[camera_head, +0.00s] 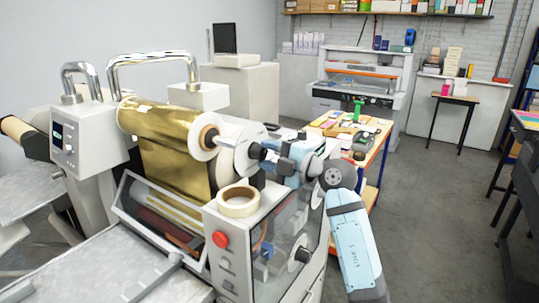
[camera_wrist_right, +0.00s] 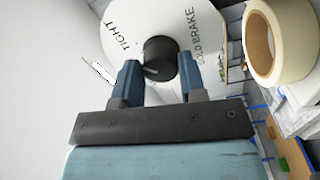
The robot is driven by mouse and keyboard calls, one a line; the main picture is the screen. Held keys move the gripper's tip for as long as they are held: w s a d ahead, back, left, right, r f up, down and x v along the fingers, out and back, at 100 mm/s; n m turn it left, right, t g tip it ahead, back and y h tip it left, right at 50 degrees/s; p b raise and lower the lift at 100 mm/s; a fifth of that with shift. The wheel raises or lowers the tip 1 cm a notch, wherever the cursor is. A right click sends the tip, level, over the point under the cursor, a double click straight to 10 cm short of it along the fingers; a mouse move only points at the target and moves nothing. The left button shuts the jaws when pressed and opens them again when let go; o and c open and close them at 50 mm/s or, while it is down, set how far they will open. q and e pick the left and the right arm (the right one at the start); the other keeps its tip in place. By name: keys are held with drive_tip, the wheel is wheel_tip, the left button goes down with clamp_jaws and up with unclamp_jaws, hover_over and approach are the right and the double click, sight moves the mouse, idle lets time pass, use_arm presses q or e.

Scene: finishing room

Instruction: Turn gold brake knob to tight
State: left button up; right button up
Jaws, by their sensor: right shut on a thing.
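The gold brake knob (camera_wrist_right: 160,52) is a black round knob at the middle of a white disc (camera_wrist_right: 115,28) in the right wrist view. The disc bears the words TIGHT, to the left of the knob, and GOLD BRAKE, to its right. My right gripper (camera_wrist_right: 160,72) is shut on the knob, one blue-grey finger on each side. A pale pointer mark shows near the left finger. In the head view my right gripper (camera_head: 268,159) reaches the end of the gold foil roll (camera_head: 160,122) from the right. My left gripper is not in view.
A tape roll (camera_head: 238,201) lies on the machine's housing just below the gripper, and it also shows in the right wrist view (camera_wrist_right: 284,42). A red button (camera_head: 220,239) is on the front. A cluttered work table (camera_head: 372,140) stands behind my right arm.

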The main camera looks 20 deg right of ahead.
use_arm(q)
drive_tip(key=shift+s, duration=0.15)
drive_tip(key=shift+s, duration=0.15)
use_arm(e)
drive_tip(key=o, duration=0.9)
drive_tip(key=shift+o, duration=0.2)
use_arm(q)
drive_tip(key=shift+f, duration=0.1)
use_arm(e)
drive_tip(key=shift+s+d+f, duration=0.1)
drive_tip(key=shift+s+d, duration=0.15)
drive_tip(key=shift+s, duration=0.05)
use_arm(q)
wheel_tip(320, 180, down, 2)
drive_tip(key=b, duration=0.3)
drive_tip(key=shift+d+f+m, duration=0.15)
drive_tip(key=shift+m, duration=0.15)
use_arm(e)
drive_tip(key=v, duration=1.3)
drive_tip(key=shift+a, duration=0.15)
